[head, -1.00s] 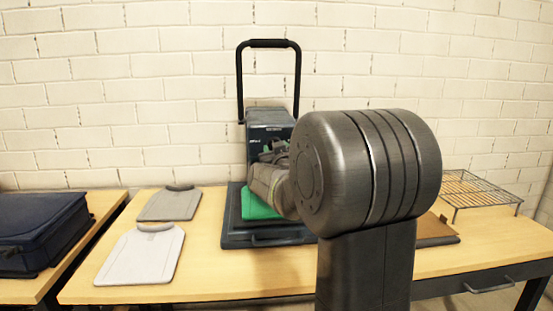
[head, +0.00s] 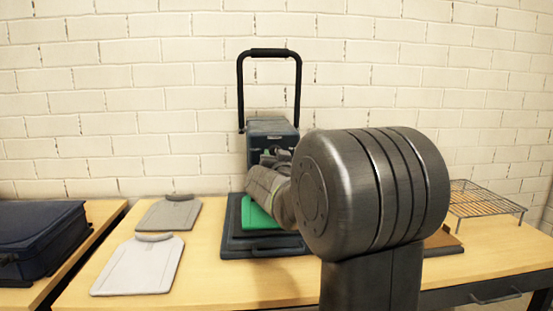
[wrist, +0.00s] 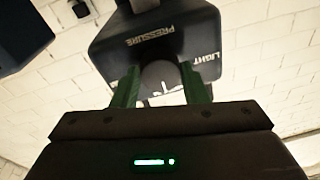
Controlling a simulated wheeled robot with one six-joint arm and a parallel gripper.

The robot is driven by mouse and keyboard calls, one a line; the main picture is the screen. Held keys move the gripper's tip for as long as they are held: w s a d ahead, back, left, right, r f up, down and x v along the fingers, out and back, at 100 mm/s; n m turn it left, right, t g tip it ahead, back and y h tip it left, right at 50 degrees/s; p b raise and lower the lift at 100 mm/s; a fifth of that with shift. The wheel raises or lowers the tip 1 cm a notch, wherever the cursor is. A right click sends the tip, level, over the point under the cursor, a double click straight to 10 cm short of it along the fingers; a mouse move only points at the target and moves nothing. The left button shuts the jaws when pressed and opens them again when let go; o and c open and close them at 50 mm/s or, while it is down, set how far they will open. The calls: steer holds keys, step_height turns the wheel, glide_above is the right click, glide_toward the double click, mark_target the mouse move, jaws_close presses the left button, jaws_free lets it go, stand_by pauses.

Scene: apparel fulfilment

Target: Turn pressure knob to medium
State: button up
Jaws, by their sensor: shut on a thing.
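The pressure knob (wrist: 162,76) is a dark round knob on the dark blue control box (wrist: 155,38). The box bears the words "PRESSURE" and "LIGHT". My gripper (wrist: 161,88) has its green fingers on either side of the knob and is shut on it. In the head view the control box (head: 270,127) belongs to a press with a tall black handle (head: 268,52). There my gripper (head: 277,155) is in front of the box, and my arm hides the knob. The knob's pointer setting cannot be read.
A green pad (head: 257,214) lies on the press's dark base (head: 235,240). Two pale boards (head: 142,266) lie to the left. A wire rack (head: 484,199) stands at the right, and a dark blue bag (head: 40,240) is at the far left. A brick wall is behind.

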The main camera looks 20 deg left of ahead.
steer(key=o, duration=1)
steer(key=shift+s, duration=0.1)
steer(key=v, duration=1.3)
steer(key=shift+s+d, duration=0.2)
steer(key=shift+s, duration=0.1)
steer(key=shift+w, duration=0.1)
steer(key=x, duration=1.3)
steer(key=shift+w+a, duration=0.25)
steer(key=shift+w, duration=0.05)
